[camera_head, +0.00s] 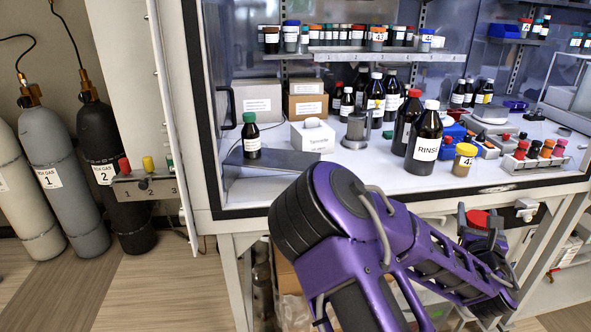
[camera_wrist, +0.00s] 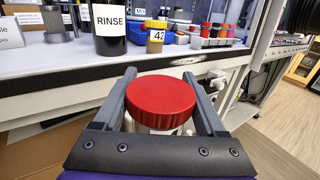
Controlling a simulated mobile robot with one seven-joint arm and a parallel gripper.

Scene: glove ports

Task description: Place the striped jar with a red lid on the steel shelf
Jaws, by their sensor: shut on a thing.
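My gripper (camera_head: 483,226) is at the lower right in the head view, outside and below the front edge of the bench enclosure. It is shut on a jar with a red lid (camera_wrist: 161,97). The lid also shows between the jaws in the head view (camera_head: 477,218). Only a little of the pale body shows below the lid, so I cannot make out stripes. A long metal shelf (camera_head: 385,56) runs along the back of the enclosure and bears a row of small bottles. A low grey metal plate (camera_head: 270,157) at the left bears a green-capped bottle (camera_head: 251,136).
A RINSE bottle (camera_head: 426,148), a jar marked 42 (camera_head: 464,160) and a rack of small vials (camera_head: 535,160) stand near the front edge. A tissue box (camera_head: 313,136) is at the centre left. The white bench (camera_head: 340,180) has free room at the front left. Gas cylinders (camera_head: 65,150) stand outside.

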